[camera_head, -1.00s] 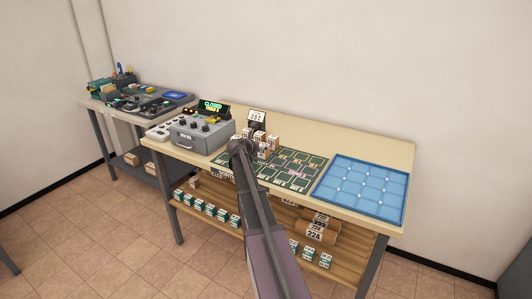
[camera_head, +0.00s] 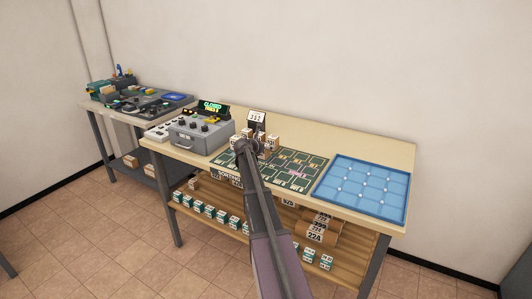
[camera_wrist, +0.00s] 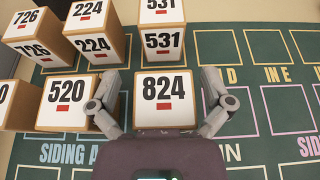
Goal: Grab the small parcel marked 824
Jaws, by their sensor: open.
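The small parcel marked 824 (camera_wrist: 163,95) is a brown box with a white label and a red mark, standing on the green mat (camera_wrist: 262,131) in the wrist view. My gripper (camera_wrist: 158,98) is open, with one finger at each side of this parcel. The left finger lies between it and the parcel marked 520 (camera_wrist: 68,99). I cannot tell whether the fingers touch the parcel. In the head view my gripper (camera_head: 246,146) is small at the mat's back left, and the 824 label cannot be read there.
Parcels marked 531 (camera_wrist: 162,43), 224 (camera_wrist: 91,44) and 726 (camera_wrist: 30,48) stand close behind. A grey control box (camera_head: 201,133) is left of the mat and a blue gridded tray (camera_head: 362,188) right. The mat's right side is clear.

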